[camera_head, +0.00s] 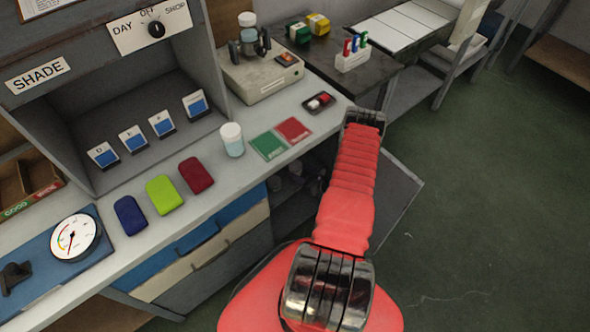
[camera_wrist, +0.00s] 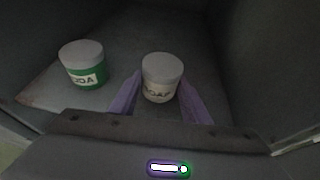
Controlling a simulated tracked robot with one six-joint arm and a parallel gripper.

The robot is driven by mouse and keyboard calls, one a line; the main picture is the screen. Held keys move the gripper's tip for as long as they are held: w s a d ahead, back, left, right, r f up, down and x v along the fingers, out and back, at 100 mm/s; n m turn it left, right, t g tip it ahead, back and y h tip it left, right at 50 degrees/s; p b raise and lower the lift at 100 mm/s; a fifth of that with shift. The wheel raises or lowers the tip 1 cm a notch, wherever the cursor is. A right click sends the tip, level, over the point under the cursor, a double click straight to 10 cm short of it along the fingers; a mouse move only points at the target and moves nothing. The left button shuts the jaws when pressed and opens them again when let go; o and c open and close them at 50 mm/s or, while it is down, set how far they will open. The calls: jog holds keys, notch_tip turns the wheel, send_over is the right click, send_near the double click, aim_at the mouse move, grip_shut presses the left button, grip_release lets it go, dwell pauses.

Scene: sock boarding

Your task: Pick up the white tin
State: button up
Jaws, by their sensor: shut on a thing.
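The white tin (camera_wrist: 160,79) has a pale grey lid and a dark-lettered label. It stands upright in a dark cupboard, in the middle of the wrist view. My gripper (camera_wrist: 159,92) has its two purple fingers on either side of the tin and is shut on it. I cannot tell whether the tin's base is on the shelf or lifted. A green tin (camera_wrist: 83,66) with a grey lid and a white label stands to the left, apart from my gripper. In the head view my gripper is hidden below the bench, beyond my red arm.
The cupboard's open door (camera_head: 399,190) stands out to the right of my arm. The bench (camera_head: 215,190) above holds a white-lidded jar (camera_head: 232,140), coloured cases and a dial gauge (camera_head: 75,238). The green floor (camera_head: 480,190) at right is clear.

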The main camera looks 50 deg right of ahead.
aim_at(299, 168)
jog(key=shift+r, duration=5)
